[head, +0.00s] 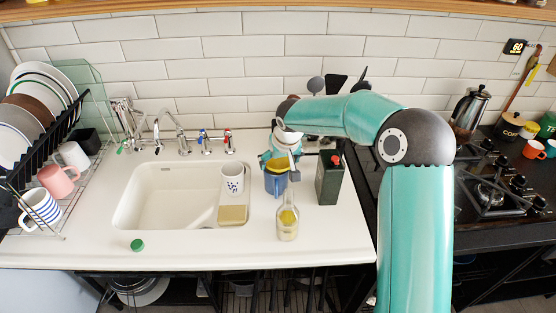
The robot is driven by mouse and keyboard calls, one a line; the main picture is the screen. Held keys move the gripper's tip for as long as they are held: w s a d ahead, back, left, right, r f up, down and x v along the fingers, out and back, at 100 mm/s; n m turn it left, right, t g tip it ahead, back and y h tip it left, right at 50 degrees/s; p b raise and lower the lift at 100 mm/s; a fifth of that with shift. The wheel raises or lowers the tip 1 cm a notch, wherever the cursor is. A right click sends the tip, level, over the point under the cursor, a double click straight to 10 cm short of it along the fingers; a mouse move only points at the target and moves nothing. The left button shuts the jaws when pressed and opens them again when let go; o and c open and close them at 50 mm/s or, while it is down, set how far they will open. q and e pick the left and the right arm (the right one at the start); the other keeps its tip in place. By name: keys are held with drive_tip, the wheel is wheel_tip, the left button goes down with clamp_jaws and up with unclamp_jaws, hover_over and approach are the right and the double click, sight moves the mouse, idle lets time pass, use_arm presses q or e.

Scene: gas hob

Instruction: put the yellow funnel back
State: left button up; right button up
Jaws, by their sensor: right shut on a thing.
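The yellow funnel (276,167) shows at the mouth of a blue jug (275,184) on the counter, right of the sink. My right gripper (292,164) reaches down from above and is shut on the funnel. Its fingers and wrist cover part of the funnel, and I cannot tell whether the funnel rests in the jug or is just above it. My left gripper is out of view.
A glass bottle with yellow liquid (288,224) stands in front of the jug. A dark green can with a red cap (329,180) is on the right. A green cap (137,245) lies at the counter front. A sink (150,205) and dish rack (85,185) are left.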

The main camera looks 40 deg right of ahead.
drive_tip(key=shift+f+b, duration=0.4)
drive_tip(key=shift+f, duration=0.05)
drive_tip(key=o, duration=0.7)
drive_tip(key=shift+r, duration=0.1)
drive_tip(key=shift+c, duration=0.2)
drive_tip(key=shift+r+p, duration=0.7)
drive_tip(key=v, duration=1.1)
drive_tip(key=shift+r+b, duration=0.2)
drive_tip(key=shift+b, duration=0.25)
drive_tip(key=shift+s, duration=0.1)
